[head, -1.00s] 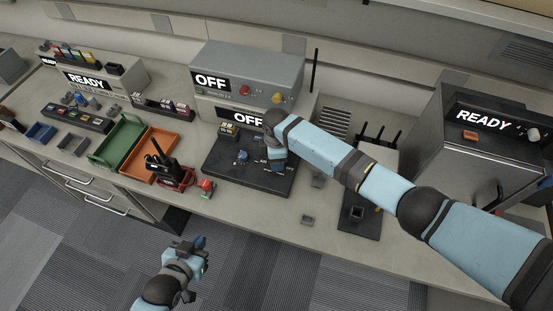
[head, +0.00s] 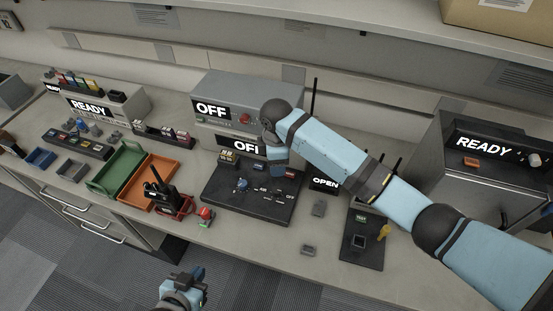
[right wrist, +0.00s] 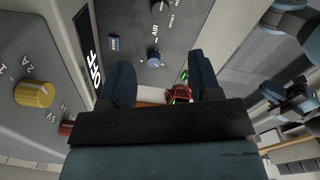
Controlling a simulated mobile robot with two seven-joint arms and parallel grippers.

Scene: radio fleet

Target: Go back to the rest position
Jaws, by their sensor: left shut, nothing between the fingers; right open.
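My right arm (head: 335,150) reaches in from the right in the head view. Its gripper is above the back of the black panel (head: 225,197) with knobs, in front of the grey unit marked OFF (head: 262,99); the arm partly hides it. In the right wrist view the right gripper (right wrist: 162,85) is open, its two dark fingers apart with no object held. The panel's knobs show beyond them. My left gripper (head: 186,282) is low in the head view, in front of the bench over the floor, shut and empty.
A radio (head: 160,194) stands in a red holder near the bench's front edge. Green (head: 117,168) and orange (head: 150,182) trays lie left of it. A black plate (head: 361,255) and a cabinet marked READY (head: 450,175) are at right. The floor in front is clear.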

